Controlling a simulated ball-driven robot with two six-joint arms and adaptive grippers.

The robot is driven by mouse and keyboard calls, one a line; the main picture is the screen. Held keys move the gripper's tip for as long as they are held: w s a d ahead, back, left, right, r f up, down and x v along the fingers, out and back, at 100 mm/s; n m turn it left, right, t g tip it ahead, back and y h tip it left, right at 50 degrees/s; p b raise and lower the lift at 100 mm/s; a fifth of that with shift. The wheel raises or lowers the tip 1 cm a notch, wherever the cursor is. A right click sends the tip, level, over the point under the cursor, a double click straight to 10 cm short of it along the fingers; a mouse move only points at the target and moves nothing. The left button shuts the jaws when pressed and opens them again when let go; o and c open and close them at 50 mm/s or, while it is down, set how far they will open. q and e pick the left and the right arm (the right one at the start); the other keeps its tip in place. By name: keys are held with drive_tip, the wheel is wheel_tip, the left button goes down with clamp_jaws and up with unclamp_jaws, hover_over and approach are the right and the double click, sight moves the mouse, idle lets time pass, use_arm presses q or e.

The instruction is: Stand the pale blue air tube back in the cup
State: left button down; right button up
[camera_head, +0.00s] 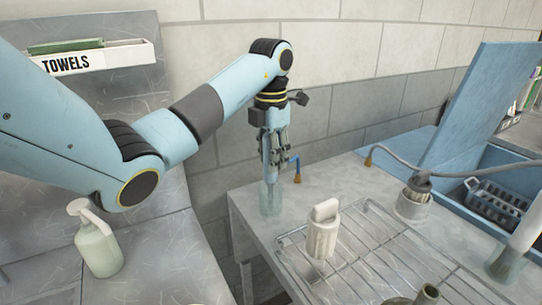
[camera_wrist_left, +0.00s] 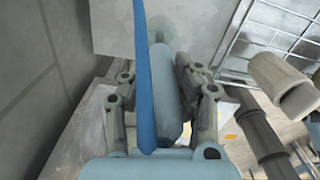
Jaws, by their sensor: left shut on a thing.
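My left gripper (camera_head: 276,152) is shut on the pale blue air tube (camera_wrist_left: 166,95). A clear cup (camera_head: 270,200) stands on the bench directly below the gripper. The tube's lower end appears at or inside the cup's mouth; I cannot tell how deep. A darker blue hose (camera_wrist_left: 146,70) runs alongside the tube; its brass tip hangs beside the gripper (camera_head: 297,178). My right gripper is not in view.
A white ribbed container (camera_head: 322,232) stands on a wire rack (camera_head: 375,262) to the right of the cup. Farther right are a grey corded tool (camera_head: 414,198) and a blue bin (camera_head: 500,165). A soap pump bottle (camera_head: 97,245) stands at left. A tiled wall is behind.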

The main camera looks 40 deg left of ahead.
use_arm(q)
drive_tip(key=shift+f, duration=0.2)
drive_tip(key=c, duration=0.9)
unclamp_jaws()
